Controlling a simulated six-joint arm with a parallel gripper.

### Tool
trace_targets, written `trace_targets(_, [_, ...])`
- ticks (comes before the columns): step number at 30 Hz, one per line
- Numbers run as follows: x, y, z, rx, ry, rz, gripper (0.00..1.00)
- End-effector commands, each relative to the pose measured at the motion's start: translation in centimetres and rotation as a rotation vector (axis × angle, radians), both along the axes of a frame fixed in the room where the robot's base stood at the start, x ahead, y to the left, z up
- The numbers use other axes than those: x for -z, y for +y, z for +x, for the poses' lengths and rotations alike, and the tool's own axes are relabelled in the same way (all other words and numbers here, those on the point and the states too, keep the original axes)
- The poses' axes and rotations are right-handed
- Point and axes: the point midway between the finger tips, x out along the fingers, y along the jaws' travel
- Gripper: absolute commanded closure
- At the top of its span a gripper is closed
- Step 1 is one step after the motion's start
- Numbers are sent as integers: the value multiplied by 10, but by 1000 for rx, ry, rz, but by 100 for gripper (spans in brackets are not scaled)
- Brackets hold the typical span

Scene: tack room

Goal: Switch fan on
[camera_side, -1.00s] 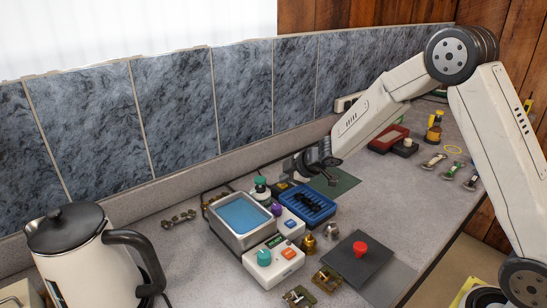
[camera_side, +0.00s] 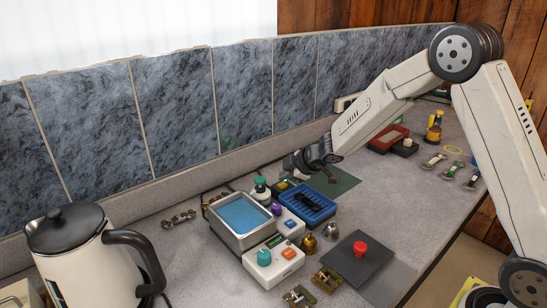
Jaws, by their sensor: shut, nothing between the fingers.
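I cannot pick out a fan for certain. A white control box (camera_side: 273,264) with a teal knob and an orange rocker switch stands in front of the metal tray. A second white box (camera_side: 288,223) with a purple knob and a blue switch stands behind it, beside the tray. My gripper (camera_side: 293,167) is shut and empty, above the back of the counter, behind the blue tray and near a dark-green mat. It touches nothing that I can make out. The switch positions are too small to tell.
A metal tray with blue contents (camera_side: 211,212), a blue tray (camera_side: 318,217) and a green-topped bottle (camera_side: 260,190) crowd the middle. A dark plate (camera_side: 345,262) with a red button lies in front. A kettle (camera_side: 75,255) stands at left.

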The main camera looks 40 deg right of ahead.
Motion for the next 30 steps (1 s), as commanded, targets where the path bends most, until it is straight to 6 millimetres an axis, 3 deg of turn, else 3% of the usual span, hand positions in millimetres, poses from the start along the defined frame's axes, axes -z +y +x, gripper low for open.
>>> trace_targets(15, [-5,0,0,-1,0,-1,100])
trace_targets(30, [-37,0,0,-2,-2,-2,100])
